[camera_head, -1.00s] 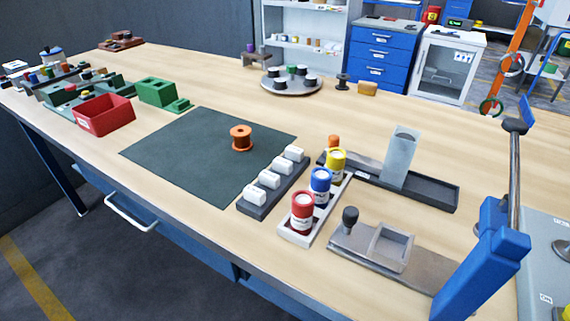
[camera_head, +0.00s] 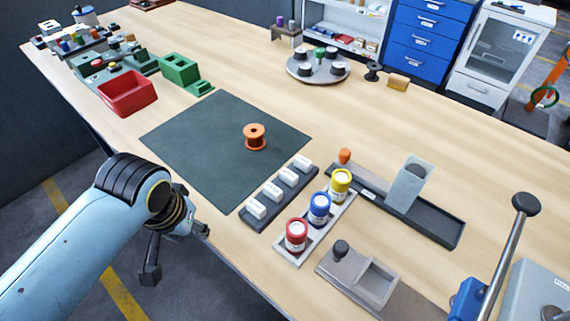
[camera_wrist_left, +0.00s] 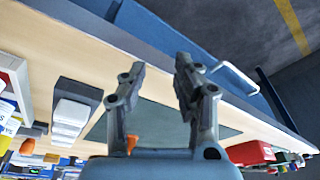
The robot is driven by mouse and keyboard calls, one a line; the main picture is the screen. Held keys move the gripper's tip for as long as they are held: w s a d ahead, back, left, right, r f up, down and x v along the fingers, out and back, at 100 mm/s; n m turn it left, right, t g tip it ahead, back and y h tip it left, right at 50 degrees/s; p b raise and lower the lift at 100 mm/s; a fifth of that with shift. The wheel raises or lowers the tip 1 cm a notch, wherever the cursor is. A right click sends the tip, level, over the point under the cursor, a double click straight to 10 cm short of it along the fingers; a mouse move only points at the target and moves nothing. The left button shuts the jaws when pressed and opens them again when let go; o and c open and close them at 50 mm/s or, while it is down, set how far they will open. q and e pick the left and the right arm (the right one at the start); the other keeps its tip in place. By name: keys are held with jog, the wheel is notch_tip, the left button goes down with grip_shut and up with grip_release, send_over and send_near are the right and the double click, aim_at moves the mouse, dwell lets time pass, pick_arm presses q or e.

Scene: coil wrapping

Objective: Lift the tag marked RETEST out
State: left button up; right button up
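Several white tags (camera_head: 279,187) stand in a row on a dark rack (camera_head: 250,222) near the table's front edge. They carry small dark marks, too small to read, so I cannot tell which is RETEST. The tags also show in the left wrist view (camera_wrist_left: 70,117). My left gripper (camera_head: 177,250) is low at the front edge, left of the rack and apart from it. In the left wrist view its two fingers (camera_wrist_left: 160,65) are spread with nothing between them. My right gripper is in neither view.
An orange spool (camera_head: 255,137) stands on the dark green mat (camera_head: 205,140). Red, blue and yellow canisters (camera_head: 319,208) stand right of the rack. A red bin (camera_head: 127,96) is at left. Much of the mat is clear.

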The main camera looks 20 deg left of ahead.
pick_arm(q)
jog(key=w+d+r+n, duration=0.1)
jog(key=w, duration=0.2)
jog(key=w+d+r+n+p, duration=0.1)
jog(key=w+n, duration=0.1)
jog(key=w+d+r+n+p, duration=0.1)
jog(key=w+n, duration=0.1)
jog(key=w, duration=0.1)
jog(key=shift+w+d+r+g, duration=0.15)
jog(key=shift+w+d+g, duration=0.15)
jog(key=shift+d+g, duration=0.1)
jog(key=w+d+r+n+g+h+p, duration=0.1)
jog(key=w+d+r+n+g+p, duration=0.15)
jog(key=w+d+r+n, duration=0.55)
jog(key=m, duration=0.2)
send_over(283, 170)
jog(key=shift+t, duration=0.45)
jog(key=f, duration=0.4)
jog(key=shift+w+a+f, duration=0.2)
jog(key=shift+a+f, duration=0.15)
jog(key=shift+a, duration=0.05)
jog(key=f+b, duration=0.1)
jog(key=b, duration=0.1)
jog(key=f+b, duration=0.4)
jog(key=shift+s+d+f, duration=0.15)
jog(key=shift+d+f, duration=0.1)
jog(key=shift+d, duration=0.15)
jog(key=shift+r, duration=0.15)
jog(key=shift+c, duration=0.2)
